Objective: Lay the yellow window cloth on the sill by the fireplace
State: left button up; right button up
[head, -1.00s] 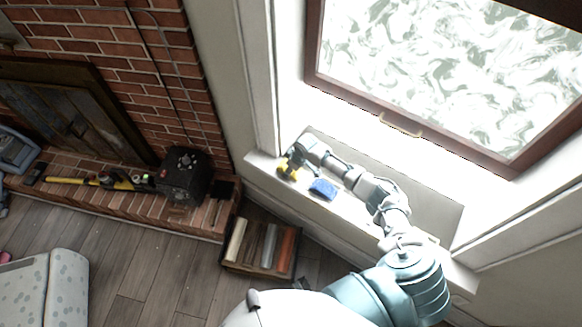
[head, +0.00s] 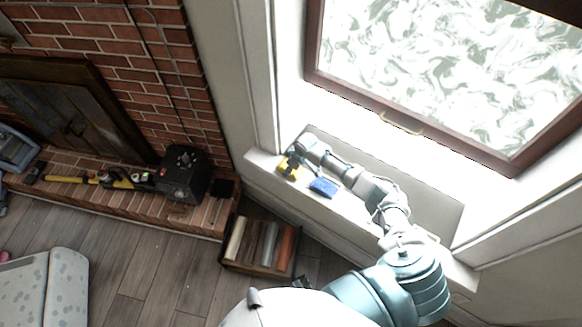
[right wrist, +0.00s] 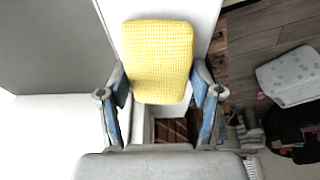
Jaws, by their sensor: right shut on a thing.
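The yellow window cloth (head: 288,169) is at the left end of the white sill (head: 347,207), near the fireplace side. It is a textured pad in the right wrist view (right wrist: 158,60), between my two fingers. My right gripper (head: 294,160) is shut on the cloth; its fingers also show in the right wrist view (right wrist: 160,88). Whether the cloth touches the sill cannot be told. My left gripper is not in view.
The brown-framed window (head: 420,128) rises behind. A black box (head: 185,175) and tools stand on the brick hearth (head: 120,198). A crate (head: 260,246) stands below the sill.

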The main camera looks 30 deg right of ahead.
jog(key=shift+f, duration=0.2)
jog(key=o, duration=1.1)
jog(key=shift+r, duration=0.1)
